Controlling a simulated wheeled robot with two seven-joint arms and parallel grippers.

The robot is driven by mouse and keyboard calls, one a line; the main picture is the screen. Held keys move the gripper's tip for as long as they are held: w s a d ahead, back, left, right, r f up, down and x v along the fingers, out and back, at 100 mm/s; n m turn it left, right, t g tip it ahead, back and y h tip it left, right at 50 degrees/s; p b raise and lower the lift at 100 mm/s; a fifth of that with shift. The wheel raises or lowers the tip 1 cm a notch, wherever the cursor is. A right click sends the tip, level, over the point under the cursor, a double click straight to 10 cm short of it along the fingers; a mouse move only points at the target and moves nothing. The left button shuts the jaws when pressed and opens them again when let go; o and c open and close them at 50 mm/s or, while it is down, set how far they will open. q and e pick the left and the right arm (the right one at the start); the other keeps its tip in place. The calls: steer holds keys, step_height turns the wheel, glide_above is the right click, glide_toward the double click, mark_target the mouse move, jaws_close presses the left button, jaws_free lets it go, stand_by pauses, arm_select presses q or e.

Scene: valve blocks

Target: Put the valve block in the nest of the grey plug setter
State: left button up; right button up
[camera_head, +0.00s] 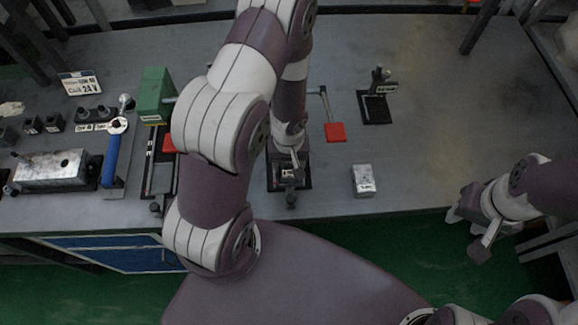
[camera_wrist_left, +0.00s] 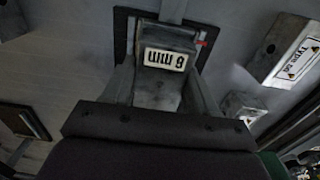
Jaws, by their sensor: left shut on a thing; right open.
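My left gripper (camera_head: 291,163) points down over a dark base plate (camera_head: 273,186) near the table's front edge. In the left wrist view its fingers (camera_wrist_left: 158,95) are shut on a grey block (camera_wrist_left: 156,92), apparently the valve block. Right beside it, a grey body with a white "6 mm" label (camera_wrist_left: 166,59) stands on the dark plate (camera_wrist_left: 122,32); it looks like the grey plug setter. I cannot tell whether the held block touches its nest. My right gripper (camera_head: 470,228) is open and empty, at the right beyond the table's front edge.
A loose silver block (camera_head: 363,180) lies right of the setter. A dark-based device (camera_head: 376,108) and a red pad (camera_head: 335,132) are behind. A green device (camera_head: 155,95) and a blue-handled tool (camera_head: 111,160) are left. The table's right side is clear.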

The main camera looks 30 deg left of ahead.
arm_select(q)
steer(key=shift+w+r, duration=0.1)
steer(key=shift+s+f, duration=0.2)
steer(key=o, duration=1.4)
steer(key=shift+r, duration=0.1)
